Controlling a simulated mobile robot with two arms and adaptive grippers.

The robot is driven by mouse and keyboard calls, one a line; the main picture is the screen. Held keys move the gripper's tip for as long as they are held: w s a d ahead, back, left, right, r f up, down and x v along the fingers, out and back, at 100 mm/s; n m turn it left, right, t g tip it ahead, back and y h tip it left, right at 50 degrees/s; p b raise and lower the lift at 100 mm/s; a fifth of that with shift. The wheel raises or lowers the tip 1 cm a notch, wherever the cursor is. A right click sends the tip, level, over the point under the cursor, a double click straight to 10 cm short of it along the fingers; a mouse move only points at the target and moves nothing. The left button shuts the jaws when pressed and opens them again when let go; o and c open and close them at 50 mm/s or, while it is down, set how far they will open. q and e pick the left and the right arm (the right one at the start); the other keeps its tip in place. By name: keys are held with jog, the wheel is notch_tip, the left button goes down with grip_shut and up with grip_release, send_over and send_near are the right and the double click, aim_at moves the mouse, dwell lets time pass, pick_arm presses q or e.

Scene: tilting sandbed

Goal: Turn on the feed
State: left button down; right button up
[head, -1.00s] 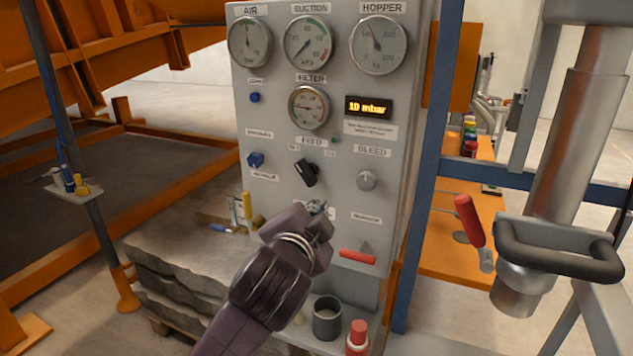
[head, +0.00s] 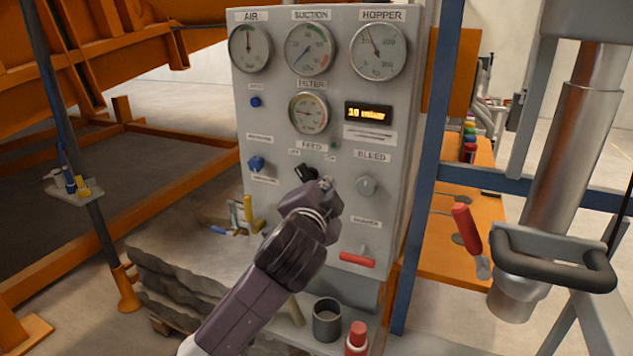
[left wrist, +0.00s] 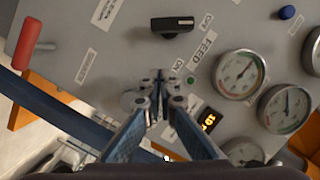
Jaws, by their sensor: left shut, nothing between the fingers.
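The feed switch is a black rotary knob (head: 305,173) under the FEED label on the grey panel (head: 240,110). It also shows in the left wrist view (left wrist: 172,26), where its white mark lies on the side of the OFF label. My left gripper (head: 325,183) is shut and empty. In the head view its tips overlap the knob's lower right edge. In the left wrist view the closed fingertips (left wrist: 160,80) stand apart from the knob, between it and the camera's lower edge. I cannot tell how near the tips are to the panel. My right gripper is not in view.
The BLEED knob (head: 366,186) is just right of my gripper, and a red-handled lever (head: 357,259) is lower. A blue switch (head: 256,163) is to the left. Gauges and a lit display (head: 368,113) sit above. A grey cup (head: 327,320) stands below the panel.

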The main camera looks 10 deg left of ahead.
aim_at(308, 176)
pick_arm(q)
jog(key=w, duration=0.1)
jog(key=w+p, duration=0.1)
jog(key=w, duration=0.2)
jog(key=shift+w+a+f, duration=0.25)
jog(key=shift+f, duration=0.1)
jog(key=shift+w+a+f+p, duration=0.1)
jog(key=shift+a+f+p, duration=0.3)
jog(key=shift+a+f, duration=0.25)
jog(key=shift+a+f+p, duration=0.35)
jog(key=shift+a+f, duration=0.1)
jog(key=shift+a, duration=0.4)
jog(key=shift+d, duration=0.1)
jog(key=shift+d, duration=0.1)
jog(key=shift+w+f, duration=0.1)
jog(key=shift+w, duration=0.05)
